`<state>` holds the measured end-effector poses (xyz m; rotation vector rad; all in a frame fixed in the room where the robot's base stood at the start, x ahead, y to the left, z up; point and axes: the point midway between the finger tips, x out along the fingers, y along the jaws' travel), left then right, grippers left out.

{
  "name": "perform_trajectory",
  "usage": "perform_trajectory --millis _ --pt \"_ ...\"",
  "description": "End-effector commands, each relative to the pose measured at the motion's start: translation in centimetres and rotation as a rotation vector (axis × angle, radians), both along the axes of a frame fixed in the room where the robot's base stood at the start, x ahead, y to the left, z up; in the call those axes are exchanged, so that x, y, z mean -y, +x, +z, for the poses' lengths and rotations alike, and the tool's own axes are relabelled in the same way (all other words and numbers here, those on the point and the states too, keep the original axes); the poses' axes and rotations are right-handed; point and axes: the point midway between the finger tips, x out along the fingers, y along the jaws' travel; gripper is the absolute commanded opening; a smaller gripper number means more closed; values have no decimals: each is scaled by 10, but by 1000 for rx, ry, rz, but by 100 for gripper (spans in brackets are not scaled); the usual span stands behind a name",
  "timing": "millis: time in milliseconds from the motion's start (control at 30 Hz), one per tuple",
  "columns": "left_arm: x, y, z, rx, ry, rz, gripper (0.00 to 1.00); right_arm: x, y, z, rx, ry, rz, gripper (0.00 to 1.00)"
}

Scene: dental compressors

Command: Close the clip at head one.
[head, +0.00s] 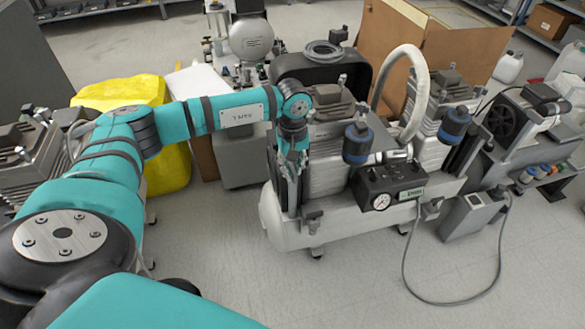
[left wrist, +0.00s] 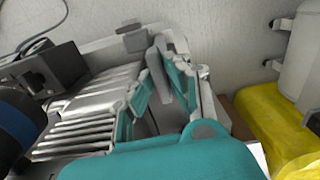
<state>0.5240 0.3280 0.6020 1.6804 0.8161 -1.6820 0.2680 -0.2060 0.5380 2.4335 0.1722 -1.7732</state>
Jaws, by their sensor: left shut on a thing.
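The compressor with the long white tank (head: 345,225) stands in the middle of the head view. Its left ribbed compressor head (head: 328,165) is beside my left gripper (head: 291,172). My left gripper points down at the left side of this head. In the left wrist view, a narrow grey part, apparently the clip (left wrist: 157,73), is between the teal fingers. The gripper is shut on it. The fingers hide much of it, and I cannot tell whether the clip is closed. My right gripper is not in view.
A yellow covered object (head: 165,165) stands to the left. A hose loops on the right. The front floor (head: 330,295) is clear.

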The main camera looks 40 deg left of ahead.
Motion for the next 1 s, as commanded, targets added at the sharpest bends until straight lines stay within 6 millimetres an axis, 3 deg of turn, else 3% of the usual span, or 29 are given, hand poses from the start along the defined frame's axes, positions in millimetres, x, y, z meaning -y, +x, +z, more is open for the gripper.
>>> perform_trajectory --millis 633,667,800,1000 --pt "-1 1 2 4 0 -55 0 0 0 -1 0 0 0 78" --pt "-1 1 2 4 0 -55 14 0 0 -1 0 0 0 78" --pt "0 1 1 4 0 -55 33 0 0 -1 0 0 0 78" --pt "0 0 1 1 0 -55 36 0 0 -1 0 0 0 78"
